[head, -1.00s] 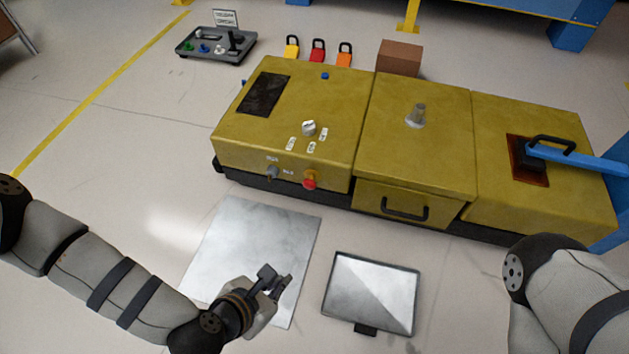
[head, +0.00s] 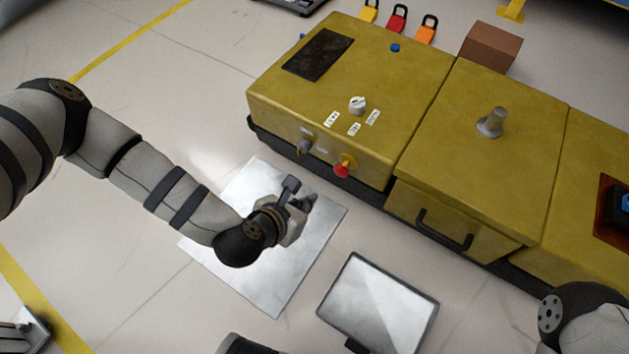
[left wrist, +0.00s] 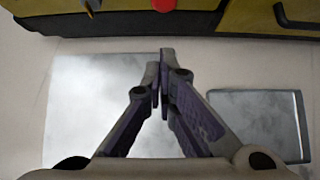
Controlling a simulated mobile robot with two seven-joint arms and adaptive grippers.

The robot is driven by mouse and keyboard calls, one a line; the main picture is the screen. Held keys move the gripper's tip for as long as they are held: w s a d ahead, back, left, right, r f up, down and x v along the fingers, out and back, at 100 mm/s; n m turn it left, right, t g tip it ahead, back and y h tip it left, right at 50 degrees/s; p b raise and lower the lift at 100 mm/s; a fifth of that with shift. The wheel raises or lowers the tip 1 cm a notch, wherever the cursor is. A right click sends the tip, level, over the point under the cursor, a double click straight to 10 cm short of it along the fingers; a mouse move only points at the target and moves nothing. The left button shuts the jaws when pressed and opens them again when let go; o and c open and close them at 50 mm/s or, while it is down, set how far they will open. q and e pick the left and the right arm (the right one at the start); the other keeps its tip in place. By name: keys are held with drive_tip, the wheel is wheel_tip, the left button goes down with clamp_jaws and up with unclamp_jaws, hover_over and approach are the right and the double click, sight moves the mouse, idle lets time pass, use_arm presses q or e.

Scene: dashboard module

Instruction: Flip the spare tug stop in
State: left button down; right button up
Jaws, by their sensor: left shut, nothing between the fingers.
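The yellow tug (head: 330,105) stands across the head view. On its near side are a red mushroom stop button (head: 344,168) on a yellow collar and a grey switch (head: 304,147) to its left. Small labels near them are too small to read. The red button also shows at the top edge of the left wrist view (left wrist: 164,5), cut off by the frame. My left gripper (head: 300,197) is shut and empty, above the metal sheet and short of the tug's near side, apart from both controls. My right gripper is out of view; only part of the right arm shows.
A silver metal sheet (head: 255,265) lies on the floor, with a dark-framed panel (head: 375,305) to its right. The tug's top carries a white knob (head: 357,105) and a grey post (head: 492,122). Several coloured padlocks (head: 397,18) and a brown box (head: 490,47) stand behind it.

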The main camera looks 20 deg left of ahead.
sight(343, 169)
use_arm(q)
drive_tip(key=w+d+f+b, duration=0.2)
drive_tip(key=w+f+b, duration=0.3)
drive_tip(key=w, duration=0.4)
drive_tip(key=shift+w+f, duration=0.25)
drive_tip(key=shift+f, duration=0.1)
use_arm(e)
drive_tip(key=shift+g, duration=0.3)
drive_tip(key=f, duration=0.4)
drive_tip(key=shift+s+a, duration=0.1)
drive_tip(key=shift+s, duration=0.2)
use_arm(q)
drive_tip(key=shift+r, duration=0.1)
